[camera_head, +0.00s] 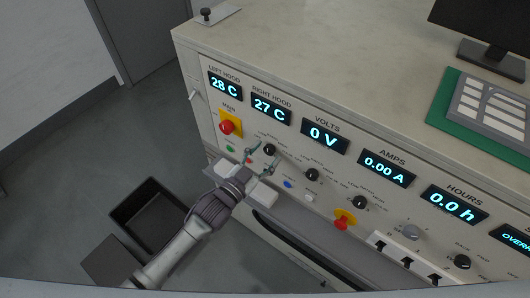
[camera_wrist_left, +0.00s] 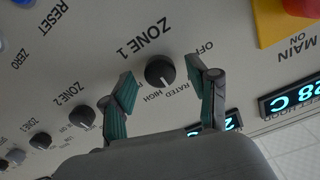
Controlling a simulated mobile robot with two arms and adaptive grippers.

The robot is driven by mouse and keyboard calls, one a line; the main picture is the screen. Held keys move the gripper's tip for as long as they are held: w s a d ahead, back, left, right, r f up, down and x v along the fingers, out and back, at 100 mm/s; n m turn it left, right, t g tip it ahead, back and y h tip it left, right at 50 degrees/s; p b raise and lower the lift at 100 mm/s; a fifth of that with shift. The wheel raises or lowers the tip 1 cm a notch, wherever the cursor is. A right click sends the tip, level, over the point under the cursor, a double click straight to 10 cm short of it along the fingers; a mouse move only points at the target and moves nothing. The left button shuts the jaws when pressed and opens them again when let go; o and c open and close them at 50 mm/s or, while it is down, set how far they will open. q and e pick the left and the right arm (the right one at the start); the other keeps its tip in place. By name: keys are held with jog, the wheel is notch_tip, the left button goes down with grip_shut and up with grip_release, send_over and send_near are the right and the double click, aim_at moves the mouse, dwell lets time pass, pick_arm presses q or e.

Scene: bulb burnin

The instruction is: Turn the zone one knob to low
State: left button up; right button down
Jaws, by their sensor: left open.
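The zone one knob (camera_wrist_left: 160,72) is a round black knob under the "ZONE 1" lettering in the left wrist view. "OFF", "RATED" and "HIGH" labels are readable around it; the low label is not clear. Its pointer direction is too small to tell surely. In the head view the same knob (camera_head: 269,150) is on the panel, right by the fingertips. My left gripper (camera_head: 262,157) is open, one teal-padded finger on each side of the knob in the wrist view (camera_wrist_left: 160,66), with gaps visible. My right gripper is not in view.
The red-on-yellow main switch (camera_head: 229,127) is left of the knob. Zone two knob (camera_head: 312,174) and zone three knob (camera_head: 359,202) are to its right. A yellow-and-red switch (camera_head: 344,218) is lower right. A black bin (camera_head: 148,215) stands on the floor.

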pick_arm(q)
grip_shut()
dwell(0.4)
jog(key=shift+w+n, duration=0.1)
jog(key=shift+n, duration=0.3)
jog(key=n, duration=0.3)
jog(key=shift+p, duration=0.3)
jog(key=shift+f+n, duration=0.1)
jog(key=shift+n, duration=1.9)
grip_release()
